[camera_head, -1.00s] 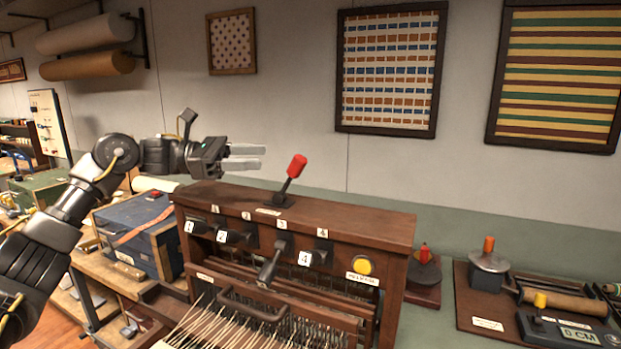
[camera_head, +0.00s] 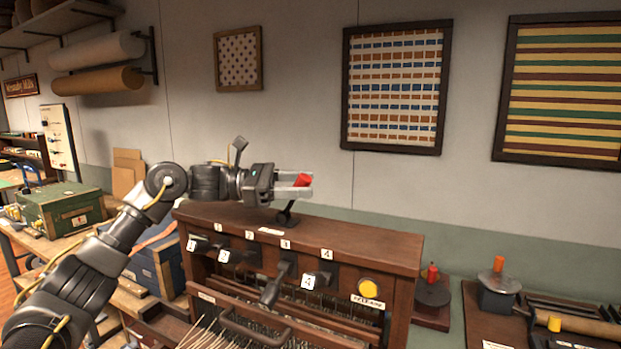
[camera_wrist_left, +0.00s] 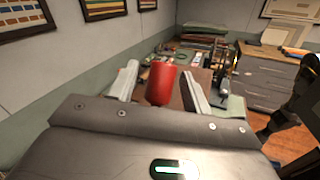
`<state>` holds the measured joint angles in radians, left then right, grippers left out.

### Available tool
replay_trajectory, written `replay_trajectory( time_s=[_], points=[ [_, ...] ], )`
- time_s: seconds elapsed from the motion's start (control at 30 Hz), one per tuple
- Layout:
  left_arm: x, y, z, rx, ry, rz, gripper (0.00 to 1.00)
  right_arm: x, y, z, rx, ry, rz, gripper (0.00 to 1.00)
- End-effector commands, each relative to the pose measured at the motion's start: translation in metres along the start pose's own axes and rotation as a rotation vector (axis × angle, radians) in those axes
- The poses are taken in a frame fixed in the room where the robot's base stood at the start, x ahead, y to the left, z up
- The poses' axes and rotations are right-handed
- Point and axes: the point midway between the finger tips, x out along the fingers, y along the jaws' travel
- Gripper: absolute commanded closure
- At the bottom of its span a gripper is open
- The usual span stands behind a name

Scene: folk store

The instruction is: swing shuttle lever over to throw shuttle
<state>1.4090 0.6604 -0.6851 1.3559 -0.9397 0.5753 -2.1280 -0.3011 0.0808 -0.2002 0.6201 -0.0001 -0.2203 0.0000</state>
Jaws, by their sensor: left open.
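The shuttle lever's red knob (camera_head: 302,180) stands above the top of the wooden loom box (camera_head: 340,238), on a dark stem (camera_head: 287,214) leaning right. My left gripper (camera_head: 298,185) is open at the lever's height, with its pale fingers on either side of the red knob. In the left wrist view the red knob (camera_wrist_left: 160,83) sits between the two fingers (camera_wrist_left: 159,86), with visible gaps to both, nearer the left one. Part of the knob and upper stem is hidden by the gripper in the head view. My right gripper is not seen.
The loom's front has numbered levers (camera_head: 270,292) and a yellow button (camera_head: 368,287). A blue case (camera_head: 157,268) stands left of it. A dark round stand with a red knob (camera_head: 432,289) is at right. The wall behind carries framed textiles (camera_head: 394,88).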

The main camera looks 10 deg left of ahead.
Motion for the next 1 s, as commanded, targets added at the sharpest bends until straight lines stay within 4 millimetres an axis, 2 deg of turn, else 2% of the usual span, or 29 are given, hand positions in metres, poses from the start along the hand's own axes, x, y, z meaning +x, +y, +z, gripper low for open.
replay_trajectory(
  time_s=[0.2,0.53,0.9,1.0],
  points=[
    [0.021,0.001,0.001,0.001,0.000,0.001,0.51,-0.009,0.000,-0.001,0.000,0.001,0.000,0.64],
    [0.024,0.000,0.000,0.001,0.000,0.001,0.51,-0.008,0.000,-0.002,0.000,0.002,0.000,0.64],
    [0.023,0.000,0.000,0.001,0.000,0.001,1.00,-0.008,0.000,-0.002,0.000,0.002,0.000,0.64],
    [0.023,0.000,0.000,0.001,0.000,0.001,1.00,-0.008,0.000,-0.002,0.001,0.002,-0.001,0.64]
  ],
)
